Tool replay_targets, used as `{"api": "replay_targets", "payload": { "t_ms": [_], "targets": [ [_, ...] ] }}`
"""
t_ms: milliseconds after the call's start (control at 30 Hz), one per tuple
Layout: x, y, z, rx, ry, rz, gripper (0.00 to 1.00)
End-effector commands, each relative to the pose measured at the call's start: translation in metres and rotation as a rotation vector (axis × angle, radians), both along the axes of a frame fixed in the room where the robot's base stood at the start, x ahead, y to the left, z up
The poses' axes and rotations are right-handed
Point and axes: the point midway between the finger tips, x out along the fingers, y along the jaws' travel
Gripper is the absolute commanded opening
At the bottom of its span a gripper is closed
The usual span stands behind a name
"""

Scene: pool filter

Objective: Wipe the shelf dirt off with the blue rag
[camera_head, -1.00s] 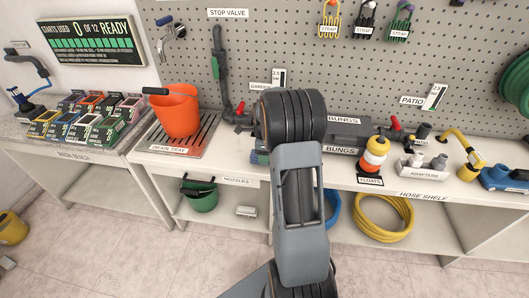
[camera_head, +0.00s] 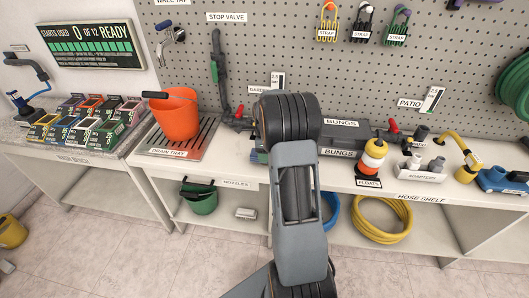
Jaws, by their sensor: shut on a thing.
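My gripper is not in view; the grey and black links of my arm rise through the middle and hide what is behind them. I cannot make out the blue rag. No dirt can be made out on the white shelf top (camera_head: 400,188) or on the lower shelf (camera_head: 262,229). A label on the right front edge reads "HOSE SHELF" (camera_head: 421,197). A blue rounded thing (camera_head: 332,211) shows partly beside my arm on the lower shelf, next to a coiled yellow hose (camera_head: 382,220).
An orange bucket (camera_head: 177,116) stands on the drain tray (camera_head: 190,148). Floats (camera_head: 374,156), adapters (camera_head: 421,172) and a yellow pipe fitting (camera_head: 466,158) stand on the right shelf top. Tiled floor (camera_head: 130,250) lies open at the front left.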

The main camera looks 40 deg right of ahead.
Motion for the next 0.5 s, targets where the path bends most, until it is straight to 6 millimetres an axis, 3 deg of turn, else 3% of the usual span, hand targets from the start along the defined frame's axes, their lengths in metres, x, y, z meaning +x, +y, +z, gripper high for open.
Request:
{"api": "replay_targets", "payload": {
  "t_ms": [500],
  "targets": [
    [0.000, 0.000, -0.014, 0.001, 0.001, 0.000, 0.23]
  ]
}}
